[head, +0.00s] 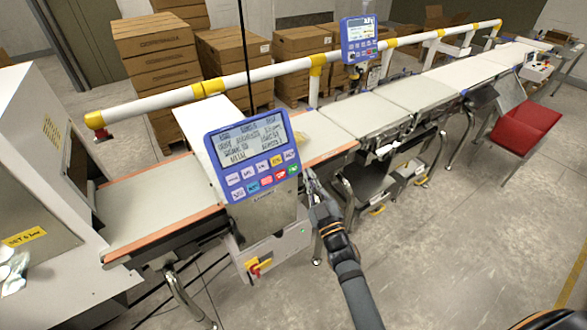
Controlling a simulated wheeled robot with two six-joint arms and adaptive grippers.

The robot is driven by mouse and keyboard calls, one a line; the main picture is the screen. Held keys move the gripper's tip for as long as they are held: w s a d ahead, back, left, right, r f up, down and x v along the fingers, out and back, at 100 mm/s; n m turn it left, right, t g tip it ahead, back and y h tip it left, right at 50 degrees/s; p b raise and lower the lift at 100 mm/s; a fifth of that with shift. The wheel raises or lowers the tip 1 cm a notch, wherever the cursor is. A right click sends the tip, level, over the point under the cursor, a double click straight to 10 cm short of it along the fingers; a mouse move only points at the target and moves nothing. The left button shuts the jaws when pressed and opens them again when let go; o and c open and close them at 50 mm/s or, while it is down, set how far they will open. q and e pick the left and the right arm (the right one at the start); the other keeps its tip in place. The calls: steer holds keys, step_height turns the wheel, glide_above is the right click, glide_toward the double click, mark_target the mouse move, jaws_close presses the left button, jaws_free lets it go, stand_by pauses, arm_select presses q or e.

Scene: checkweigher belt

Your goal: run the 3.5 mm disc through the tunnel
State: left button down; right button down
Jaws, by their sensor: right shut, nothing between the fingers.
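My right gripper (308,180) is shut and empty. It is just right of the blue control panel (253,155), beside the near edge of the conveyor belt (325,140). The panel sits in front of a pale upright housing (217,125) over the belt, which looks like the tunnel; its opening is mostly hidden behind the panel. I cannot make out the 3.5 mm disc. A small tan item shows partly behind the panel's right edge, too small to identify. My left gripper is not in view.
A white machine (45,160) stands at the left end of the belt, with pale crumpled items (14,268) near it. A white guard rail (255,76) runs behind. A red chute (525,127) stands at right. Cartons (150,45) stand behind.

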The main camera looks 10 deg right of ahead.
steer(key=s+r, duration=0.1)
steer(key=s+d+p, duration=0.1)
steer(key=s, duration=0.1)
steer(key=s+r+p, duration=0.1)
steer(key=s, duration=0.1)
steer(key=shift+d+r, duration=0.35)
steer(key=shift+d, duration=0.05)
stand_by(0.7)
